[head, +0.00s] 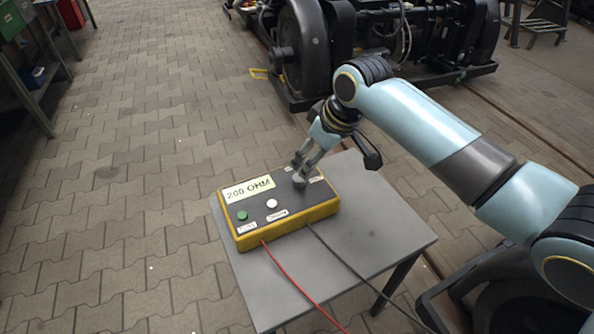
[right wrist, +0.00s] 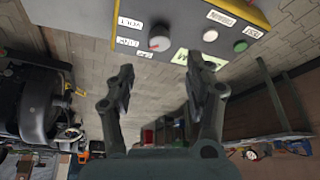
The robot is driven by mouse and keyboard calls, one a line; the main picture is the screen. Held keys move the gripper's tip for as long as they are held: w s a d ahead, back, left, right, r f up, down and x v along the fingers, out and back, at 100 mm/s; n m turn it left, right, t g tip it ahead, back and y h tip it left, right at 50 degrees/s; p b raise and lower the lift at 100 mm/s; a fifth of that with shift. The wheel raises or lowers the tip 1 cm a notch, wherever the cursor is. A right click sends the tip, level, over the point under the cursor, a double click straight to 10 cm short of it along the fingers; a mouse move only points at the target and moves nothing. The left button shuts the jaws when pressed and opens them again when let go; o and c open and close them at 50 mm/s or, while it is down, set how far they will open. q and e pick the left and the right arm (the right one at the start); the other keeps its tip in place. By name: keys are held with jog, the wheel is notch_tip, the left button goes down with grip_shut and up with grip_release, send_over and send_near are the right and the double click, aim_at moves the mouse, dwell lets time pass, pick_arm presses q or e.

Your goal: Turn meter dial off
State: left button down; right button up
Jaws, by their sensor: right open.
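The meter (head: 258,211) is a yellow box with a dark top face, lying on a small grey table. Its pale display (head: 249,189) reads "200 OHM". Its grey round dial (right wrist: 159,38) shows in the right wrist view, with a red mark and small white labels to its left; one reads VOLT. In the head view the dial is partly hidden by my right gripper (head: 302,168), which points down at the meter's far right part. In the right wrist view the open fingers (right wrist: 163,75) have the dial ahead of the gap between them. I cannot tell contact. My left gripper is not in view.
A green button (head: 242,215) and a white button (head: 272,203) sit on the meter's top. A red lead (head: 296,284) and a black lead (head: 345,262) run off the grey table (head: 400,233). A tram bogie (head: 330,40) stands behind.

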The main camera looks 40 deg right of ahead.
aim_at(299, 177)
jog(key=b+x, duration=0.1)
jog(key=x, duration=0.6)
jog(key=shift+b, duration=0.3)
jog(key=shift+w+f, duration=0.15)
jog(key=shift+f, duration=0.15)
jog(key=shift+w+f, duration=0.15)
jog(key=shift+f, duration=0.15)
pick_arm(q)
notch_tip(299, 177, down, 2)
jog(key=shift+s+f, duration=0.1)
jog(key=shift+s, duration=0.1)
pick_arm(e)
jog(key=shift+c, duration=0.4)
jog(key=c, duration=0.5)
grip_shut()
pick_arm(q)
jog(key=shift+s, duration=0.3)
